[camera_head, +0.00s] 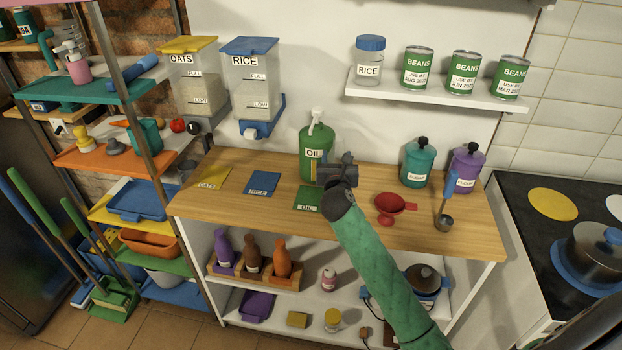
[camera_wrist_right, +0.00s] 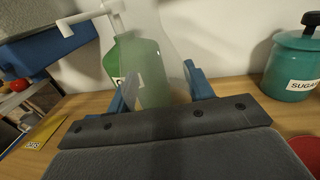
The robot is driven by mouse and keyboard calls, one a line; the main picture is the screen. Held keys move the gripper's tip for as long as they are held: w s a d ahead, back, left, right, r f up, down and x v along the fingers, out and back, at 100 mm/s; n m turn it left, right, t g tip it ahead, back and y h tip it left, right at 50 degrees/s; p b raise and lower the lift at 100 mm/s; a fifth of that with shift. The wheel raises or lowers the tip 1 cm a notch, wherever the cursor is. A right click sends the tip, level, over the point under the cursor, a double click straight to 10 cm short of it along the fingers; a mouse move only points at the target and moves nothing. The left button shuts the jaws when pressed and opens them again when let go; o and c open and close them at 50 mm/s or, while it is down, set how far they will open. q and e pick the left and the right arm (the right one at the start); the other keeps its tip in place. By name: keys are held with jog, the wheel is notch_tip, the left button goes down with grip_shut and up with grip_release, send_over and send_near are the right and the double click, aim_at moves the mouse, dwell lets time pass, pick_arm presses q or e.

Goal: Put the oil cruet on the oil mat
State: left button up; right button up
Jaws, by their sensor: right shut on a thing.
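The oil mat (camera_head: 307,199) is a flat green square labelled OIL near the counter's front edge. My right gripper (camera_head: 325,172) is above and behind this mat, close in front of the big green oil jug (camera_head: 314,140). In the right wrist view its blue fingers (camera_wrist_right: 158,92) are shut on a translucent bottle, the oil cruet (camera_wrist_right: 160,45). The green jug with its white pump (camera_wrist_right: 75,20) shows behind the cruet. In the head view I cannot make out the cruet clearly at the gripper. My left gripper is not in view.
Rice and oats dispensers hang at the back left.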

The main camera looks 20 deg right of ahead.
aim_at(311, 167)
jog(key=w+a+f, duration=0.1)
jog(key=w, duration=0.1)
jog(key=w+a+f+p, duration=0.1)
jog(key=w+a+f, duration=0.3)
jog(key=shift+w+p, duration=0.35)
jog(key=shift+w, duration=0.05)
jog(key=shift+w+a+f+p, duration=0.15)
jog(key=shift+f+p, duration=0.35)
jog(key=shift+f, duration=1.6)
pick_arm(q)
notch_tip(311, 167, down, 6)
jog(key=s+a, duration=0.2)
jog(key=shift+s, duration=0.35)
pick_arm(e)
jog(key=shift+f, duration=0.15)
jog(key=o, duration=1)
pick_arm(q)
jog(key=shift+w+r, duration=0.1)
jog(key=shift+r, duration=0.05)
